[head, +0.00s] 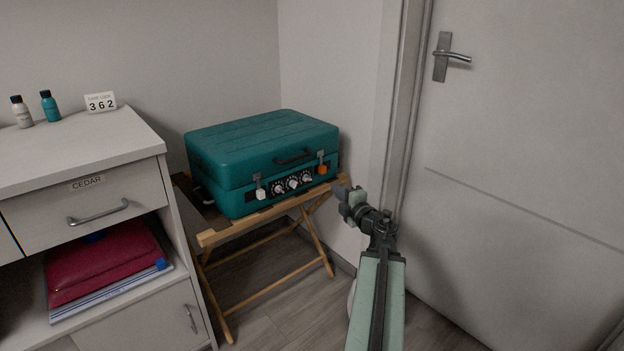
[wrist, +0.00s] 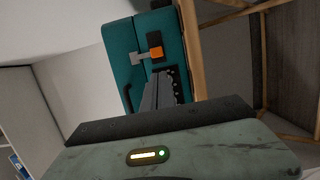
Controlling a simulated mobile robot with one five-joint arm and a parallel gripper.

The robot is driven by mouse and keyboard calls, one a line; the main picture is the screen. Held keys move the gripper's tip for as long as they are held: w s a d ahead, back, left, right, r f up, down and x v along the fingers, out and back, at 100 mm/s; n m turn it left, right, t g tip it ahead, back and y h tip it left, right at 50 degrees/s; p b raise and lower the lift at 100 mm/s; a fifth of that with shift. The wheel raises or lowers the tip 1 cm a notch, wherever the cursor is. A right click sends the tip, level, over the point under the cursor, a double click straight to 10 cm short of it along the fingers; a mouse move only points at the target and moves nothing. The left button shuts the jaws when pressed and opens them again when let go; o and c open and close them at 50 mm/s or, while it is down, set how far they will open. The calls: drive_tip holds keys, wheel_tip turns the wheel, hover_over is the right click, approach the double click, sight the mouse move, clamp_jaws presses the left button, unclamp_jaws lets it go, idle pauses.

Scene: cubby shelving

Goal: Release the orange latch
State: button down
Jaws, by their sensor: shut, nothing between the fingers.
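A teal case (head: 262,150) lies closed on a folding wooden stand (head: 262,215). The orange latch (head: 322,169) is on the right of its front face, with a metal clasp piece above it. A white latch (head: 261,193) is on the left of the same face. My gripper (head: 347,198) is in front of the case, to the right of and below the orange latch in the head view, apart from it. It is shut and empty. In the wrist view the case (wrist: 122,62) appears turned sideways, with the orange latch (wrist: 156,53) beyond the gripper (wrist: 160,95).
A grey cabinet (head: 85,170) with a drawer labelled CEDAR and an open cubby of folders stands on the left. A door (head: 530,150) with a lever handle is on the right. Floor is free in front of the stand.

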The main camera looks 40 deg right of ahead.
sight(325, 171)
drive_tip(key=shift+w, duration=0.2)
drive_tip(key=x, duration=0.9)
drive_tip(key=shift+w, duration=0.45)
drive_tip(key=shift+d, duration=0.15)
drive_tip(key=d, duration=0.3)
drive_tip(key=shift+s, duration=0.1)
drive_tip(key=shift+a+r, duration=0.1)
drive_tip(key=shift+s, duration=0.15)
